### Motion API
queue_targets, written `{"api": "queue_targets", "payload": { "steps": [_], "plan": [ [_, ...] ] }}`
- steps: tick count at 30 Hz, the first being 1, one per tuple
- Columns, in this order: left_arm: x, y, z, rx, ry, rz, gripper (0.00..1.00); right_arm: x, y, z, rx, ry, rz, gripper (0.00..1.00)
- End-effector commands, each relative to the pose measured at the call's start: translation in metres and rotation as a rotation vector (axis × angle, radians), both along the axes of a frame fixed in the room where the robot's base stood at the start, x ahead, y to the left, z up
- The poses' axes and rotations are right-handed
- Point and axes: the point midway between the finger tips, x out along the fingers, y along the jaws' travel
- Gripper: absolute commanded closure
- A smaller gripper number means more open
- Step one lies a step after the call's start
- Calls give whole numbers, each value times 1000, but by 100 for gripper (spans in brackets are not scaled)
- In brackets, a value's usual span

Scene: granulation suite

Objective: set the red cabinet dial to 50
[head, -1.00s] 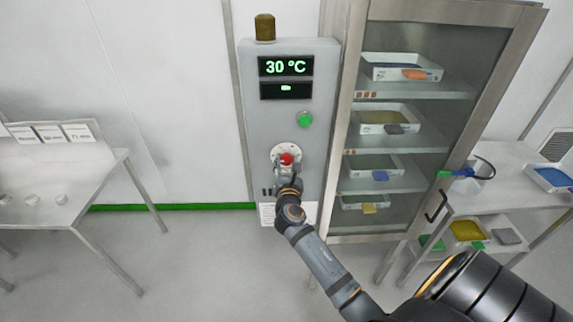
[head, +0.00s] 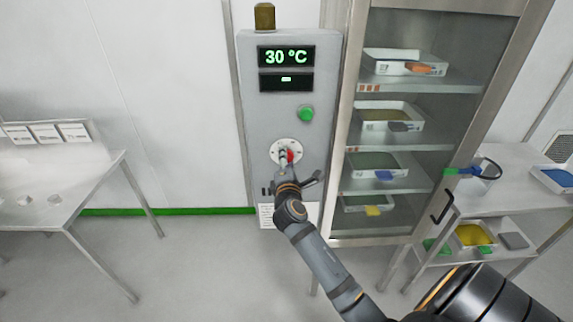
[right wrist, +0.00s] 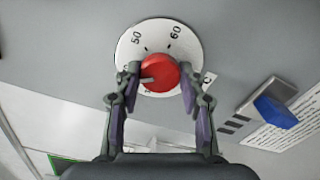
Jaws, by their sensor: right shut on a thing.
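The red dial (head: 290,157) sits on a round white scale plate (head: 278,149) on the grey cabinet panel. In the right wrist view the red dial (right wrist: 159,72) lies between the two fingers of my right gripper (right wrist: 160,80), which is shut on it. The dial's pale pointer line faces left, below the 50 mark. The 50 and 60 marks show above the dial; the number at the left is partly hidden by a finger. The display (head: 286,56) reads 30 °C. My left gripper is not in view.
A green button (head: 306,112) is above the dial. A glass-door cabinet (head: 338,200) with trays stands close on the right. A blue part (right wrist: 275,111) sticks out of the panel near my right finger. A table (head: 50,195) is at the left.

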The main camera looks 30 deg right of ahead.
Motion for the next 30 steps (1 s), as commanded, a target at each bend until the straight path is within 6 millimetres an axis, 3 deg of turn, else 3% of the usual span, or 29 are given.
{"api": "queue_targets", "payload": {
  "steps": [30],
  "plan": [
    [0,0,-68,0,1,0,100,0,0,-4,767,-467,-2,91]
  ]
}}
